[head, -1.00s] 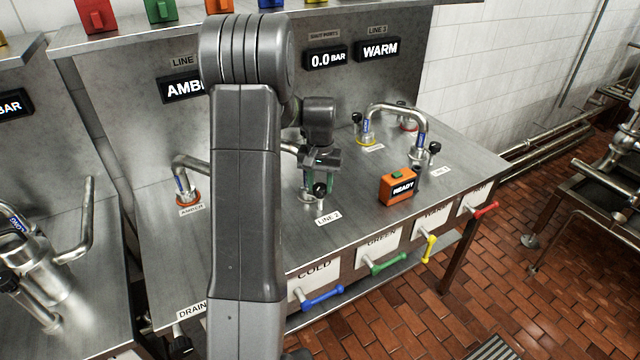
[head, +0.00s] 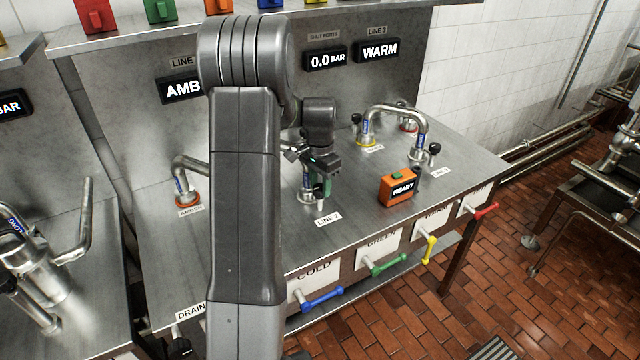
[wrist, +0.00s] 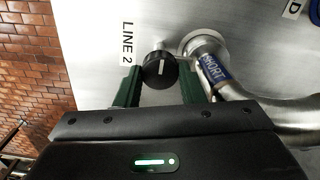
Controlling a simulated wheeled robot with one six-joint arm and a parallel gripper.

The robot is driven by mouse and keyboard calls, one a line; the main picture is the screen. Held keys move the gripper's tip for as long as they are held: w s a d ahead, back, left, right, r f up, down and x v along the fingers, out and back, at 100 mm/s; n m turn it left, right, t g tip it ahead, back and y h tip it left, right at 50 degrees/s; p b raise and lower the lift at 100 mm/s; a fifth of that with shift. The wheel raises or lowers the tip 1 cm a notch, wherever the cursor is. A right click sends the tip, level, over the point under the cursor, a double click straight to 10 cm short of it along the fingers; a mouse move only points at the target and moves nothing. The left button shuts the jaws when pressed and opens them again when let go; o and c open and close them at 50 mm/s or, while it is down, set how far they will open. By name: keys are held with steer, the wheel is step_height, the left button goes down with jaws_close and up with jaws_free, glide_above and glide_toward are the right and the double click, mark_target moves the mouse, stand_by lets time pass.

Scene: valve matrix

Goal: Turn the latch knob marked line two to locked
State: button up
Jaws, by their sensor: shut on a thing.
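The line two latch knob (wrist: 158,72) is round and black with a pale mark on its face. It sits on a short metal stem beside the pipe foot with the blue "SHORT" band (wrist: 217,69). The "LINE 2" label (wrist: 127,43) lies next to it, and also shows in the head view (head: 328,219). My gripper (wrist: 160,84) has its green fingers on either side of the knob and is shut on it. In the head view my gripper (head: 321,190) is over the bench behind the label and mostly hides the knob.
An orange "READY" box (head: 398,188) stands on the bench to the right of my gripper. A bent pipe (head: 395,110) with black knobs is behind it. Another pipe (head: 186,165) stands at the left. Coloured handles, such as the green one (head: 388,264), line the front edge.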

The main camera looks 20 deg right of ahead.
mark_target(320, 187)
steer(key=shift+r, duration=0.1)
stand_by(0.3)
steer(key=o, duration=1)
step_height(320, 187, up, 14)
steer(key=shift+f+b, duration=0.1)
steer(key=shift+b, duration=0.3)
step_height(320, 187, down, 14)
steer(key=shift+p, duration=0.4)
